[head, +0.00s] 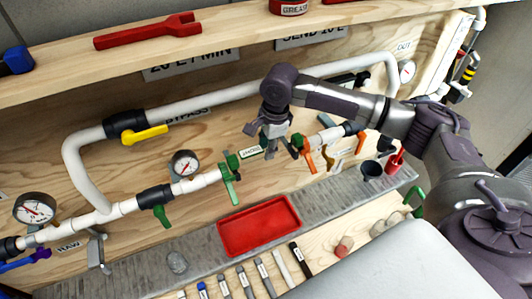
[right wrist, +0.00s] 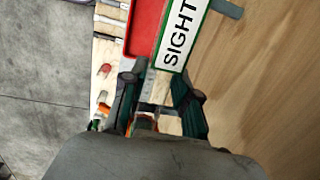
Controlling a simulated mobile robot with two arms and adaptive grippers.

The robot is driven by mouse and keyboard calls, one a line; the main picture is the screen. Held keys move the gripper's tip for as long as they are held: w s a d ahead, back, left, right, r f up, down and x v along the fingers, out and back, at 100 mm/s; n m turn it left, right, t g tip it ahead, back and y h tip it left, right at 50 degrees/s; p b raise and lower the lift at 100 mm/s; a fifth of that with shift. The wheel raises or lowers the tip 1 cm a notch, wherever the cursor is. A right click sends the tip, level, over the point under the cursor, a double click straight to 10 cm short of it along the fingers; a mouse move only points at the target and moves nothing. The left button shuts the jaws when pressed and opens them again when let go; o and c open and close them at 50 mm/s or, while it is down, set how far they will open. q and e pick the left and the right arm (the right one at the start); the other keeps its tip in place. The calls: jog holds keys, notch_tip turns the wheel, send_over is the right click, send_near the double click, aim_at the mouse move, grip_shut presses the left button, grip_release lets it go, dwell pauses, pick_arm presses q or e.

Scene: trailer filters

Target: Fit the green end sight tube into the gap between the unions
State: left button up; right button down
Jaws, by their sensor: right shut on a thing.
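My right gripper (head: 274,144) is in front of the plywood panel, at the gap in the white pipe run. The left green union (head: 231,162) is left of it, above a green valve handle. The right green union (head: 297,143) is close to its right, beside an orange valve. My right gripper (right wrist: 157,98) is shut on a pale piece between its fingers, which appears to be the sight tube (right wrist: 158,86); its ends are mostly hidden. I cannot tell whether it touches either union. A green-edged SIGHT label (head: 251,152) is beside the gripper. My left gripper is not in view.
An empty red tray (head: 258,226) lies on the grey ledge below. Gauges (head: 184,164), a yellow-handled bypass valve (head: 145,133) and white pipes surround the gap. A wooden shelf (head: 230,36) runs above. A dark cup (head: 372,169) and a red holder (head: 394,164) stand at right.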

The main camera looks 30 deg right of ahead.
jog(key=shift+w, duration=0.35)
jog(key=shift+f, duration=1.75)
jog(key=shift+f, duration=0.15)
jog(key=c, duration=0.9)
grip_release()
jog(key=shift+o, duration=0.2)
jog(key=shift+r, duration=0.45)
jog(key=r+b, duration=0.1)
jog(key=r, duration=0.3)
jog(key=s+r+b, duration=0.1)
jog(key=r, duration=0.2)
jog(key=shift+d+b, duration=0.3)
jog(key=shift+d, duration=0.05)
